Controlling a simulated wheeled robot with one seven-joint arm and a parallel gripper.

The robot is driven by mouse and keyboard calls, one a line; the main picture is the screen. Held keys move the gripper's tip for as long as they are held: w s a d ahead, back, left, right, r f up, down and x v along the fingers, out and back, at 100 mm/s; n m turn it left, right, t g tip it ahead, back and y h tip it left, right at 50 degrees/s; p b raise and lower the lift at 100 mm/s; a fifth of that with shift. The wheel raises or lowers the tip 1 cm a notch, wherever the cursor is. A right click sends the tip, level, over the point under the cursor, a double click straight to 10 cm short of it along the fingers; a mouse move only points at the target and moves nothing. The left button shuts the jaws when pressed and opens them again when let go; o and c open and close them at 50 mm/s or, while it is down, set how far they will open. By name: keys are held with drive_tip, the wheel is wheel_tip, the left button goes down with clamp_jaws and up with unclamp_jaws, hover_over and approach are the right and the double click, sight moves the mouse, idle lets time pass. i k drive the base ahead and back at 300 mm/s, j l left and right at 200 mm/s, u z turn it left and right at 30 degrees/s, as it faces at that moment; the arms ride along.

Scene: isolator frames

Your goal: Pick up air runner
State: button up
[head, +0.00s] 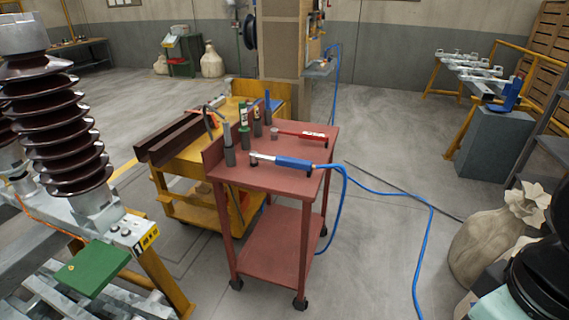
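The air runner (289,162) appears to be the tool with a blue grip and a silver head. It lies flat on the top shelf of the red cart (290,183), near its front edge, with the head to the left. A blue hose (344,198) leaves its right end, hangs over the cart's side and runs along the floor. No gripper is seen at the tool, and I cannot make out my gripper in this view.
A yellow cart (178,179) adjoins at the left.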

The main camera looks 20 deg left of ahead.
sight(303, 165)
drive_tip(key=u, duration=1.85)
drive_tip(key=z, duration=1)
drive_tip(key=i+j+z, duration=0.4)
drive_tip(key=i, duration=0.45)
drive_tip(key=i+j+z, duration=0.4)
drive_tip(key=i+j, duration=0.35)
